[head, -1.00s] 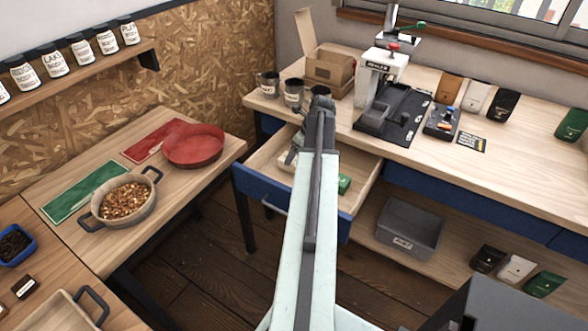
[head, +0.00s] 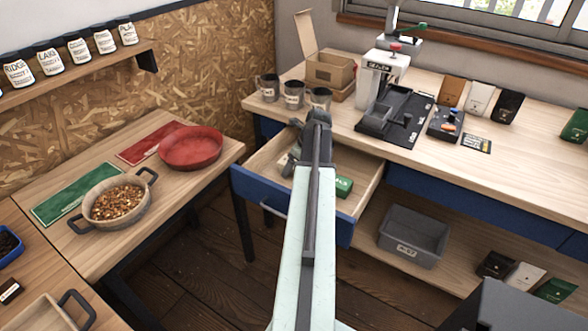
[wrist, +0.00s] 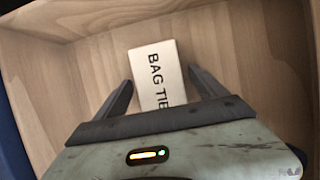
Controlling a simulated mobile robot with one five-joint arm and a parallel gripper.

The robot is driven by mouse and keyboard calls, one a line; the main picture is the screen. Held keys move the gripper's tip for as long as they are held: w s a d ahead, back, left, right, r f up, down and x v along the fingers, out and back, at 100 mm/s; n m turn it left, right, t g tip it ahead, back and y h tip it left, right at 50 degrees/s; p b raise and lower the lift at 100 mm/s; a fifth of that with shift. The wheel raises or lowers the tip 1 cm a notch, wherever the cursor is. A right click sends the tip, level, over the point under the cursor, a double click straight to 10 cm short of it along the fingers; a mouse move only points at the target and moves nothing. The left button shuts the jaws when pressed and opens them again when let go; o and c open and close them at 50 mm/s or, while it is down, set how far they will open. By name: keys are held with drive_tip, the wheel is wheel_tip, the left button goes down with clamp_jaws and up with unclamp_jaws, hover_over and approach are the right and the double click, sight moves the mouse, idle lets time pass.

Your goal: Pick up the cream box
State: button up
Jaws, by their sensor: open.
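My gripper (wrist: 161,80) is open in the wrist view, with one finger on each side of the box. I see gaps between the fingers and the upper part of the box; its lower end is hidden behind the gripper body. In the head view my own arm hides the cream box, and only a grey bit of the gripper shows at the arm's left, over the drawer (head: 266,165).
Drawer walls stand close around the gripper. The counter above holds mugs (head: 294,94), an open carton (head: 330,70) and a sealer (head: 385,75). A grey bin (head: 413,235) sits on the lower shelf.

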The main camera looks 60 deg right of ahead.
drive_tip(key=shift+f, duration=0.15)
drive_tip(key=c, duration=1.5)
